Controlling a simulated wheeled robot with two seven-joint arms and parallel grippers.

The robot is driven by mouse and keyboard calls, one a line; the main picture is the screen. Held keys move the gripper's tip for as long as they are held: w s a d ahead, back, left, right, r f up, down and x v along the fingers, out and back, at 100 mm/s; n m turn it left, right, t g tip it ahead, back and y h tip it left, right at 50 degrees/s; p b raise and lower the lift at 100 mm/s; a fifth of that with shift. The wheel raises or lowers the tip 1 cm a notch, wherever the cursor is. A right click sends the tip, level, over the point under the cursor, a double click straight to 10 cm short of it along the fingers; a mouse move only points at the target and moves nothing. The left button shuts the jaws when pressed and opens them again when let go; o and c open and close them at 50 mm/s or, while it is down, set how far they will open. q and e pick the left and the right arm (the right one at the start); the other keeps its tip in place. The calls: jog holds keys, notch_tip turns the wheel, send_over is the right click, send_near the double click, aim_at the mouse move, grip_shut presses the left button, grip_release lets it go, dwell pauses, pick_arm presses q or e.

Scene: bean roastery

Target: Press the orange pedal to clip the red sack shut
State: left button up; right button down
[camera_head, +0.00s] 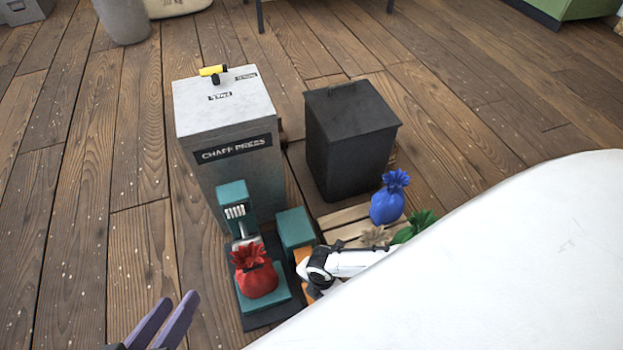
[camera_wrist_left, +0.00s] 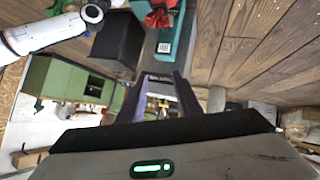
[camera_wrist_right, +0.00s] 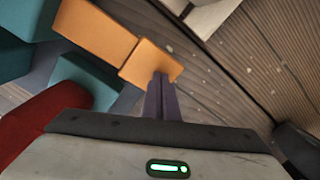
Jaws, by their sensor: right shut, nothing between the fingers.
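The red sack (camera_head: 256,274) stands upright on the teal base of the clipping machine (camera_head: 233,205). Its gathered top is under the machine's head; I cannot tell whether a clip is on it. The orange pedal (camera_head: 302,256) is right of the sack, partly hidden by my right arm. In the right wrist view the pedal (camera_wrist_right: 150,60) lies at the tips of my right gripper (camera_wrist_right: 161,76), which is shut and empty; contact is unclear. The red sack (camera_wrist_right: 45,125) shows at left there. My left gripper (camera_head: 178,306) is open and empty, left of and nearer than the machine.
The grey chaff press (camera_head: 235,160) stands behind the machine, with a dark bin (camera_head: 350,140) to its right. A blue sack (camera_head: 388,203), a green sack (camera_head: 415,226) and a tan sack (camera_head: 375,237) are on a wooden pallet (camera_head: 345,228). Floor at left is clear.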

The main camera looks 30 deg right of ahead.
jog(key=shift+s+f, duration=0.1)
jog(key=shift+s, duration=0.05)
